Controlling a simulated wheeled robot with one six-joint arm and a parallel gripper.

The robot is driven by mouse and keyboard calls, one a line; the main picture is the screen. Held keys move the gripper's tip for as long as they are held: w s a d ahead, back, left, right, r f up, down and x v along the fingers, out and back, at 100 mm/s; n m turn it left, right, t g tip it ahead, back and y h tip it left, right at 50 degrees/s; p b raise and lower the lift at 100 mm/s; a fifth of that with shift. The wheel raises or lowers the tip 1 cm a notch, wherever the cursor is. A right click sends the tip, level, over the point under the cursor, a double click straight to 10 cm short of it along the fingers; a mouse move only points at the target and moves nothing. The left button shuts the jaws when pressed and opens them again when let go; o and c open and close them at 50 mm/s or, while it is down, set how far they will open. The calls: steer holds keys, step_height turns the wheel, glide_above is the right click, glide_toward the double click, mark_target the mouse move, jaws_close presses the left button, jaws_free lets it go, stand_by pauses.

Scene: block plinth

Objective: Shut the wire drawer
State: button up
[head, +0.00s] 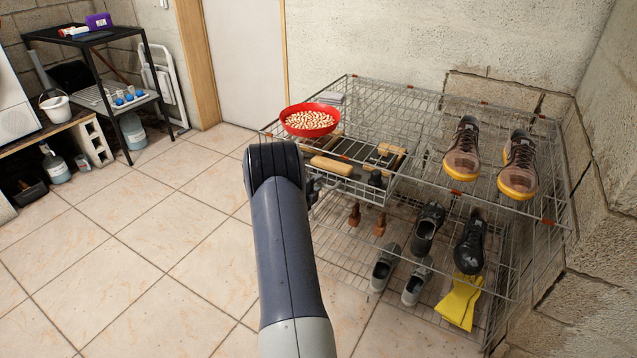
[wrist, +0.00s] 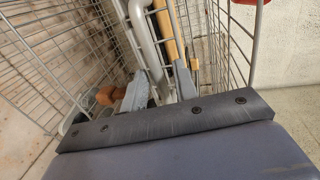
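The wire drawer (head: 343,193) sticks out from the left front of the wire rack, under its top shelf. It holds wooden-backed brushes (head: 332,166) and dark items. My gripper (head: 314,187) is at the drawer's left front side, partly hidden behind my wrist in the head view. In the wrist view my gripper (wrist: 160,85) shows two grey fingers standing apart, with thick grey tubes of the wire drawer (wrist: 150,45) between or just beyond them. I cannot tell whether the fingers touch the tubes.
The wire rack (head: 500,112) holds sneakers (head: 463,150) and a red bowl (head: 311,121) on top, near the drawer. A block wall (head: 609,200) closes the right side. The tiled floor (head: 150,230) at left is clear.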

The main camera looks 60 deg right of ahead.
steer(key=p+v, duration=0.1)
steer(key=v, duration=0.7)
steer(key=shift+a, duration=0.4)
steer(key=shift+s, duration=0.1)
steer(key=b+x, duration=0.1)
steer(key=x, duration=0.9)
steer(key=shift+d+f+b, duration=0.1)
steer(key=shift+d+b, duration=0.15)
steer(key=shift+b, duration=0.15)
steer(key=shift+a, duration=0.35)
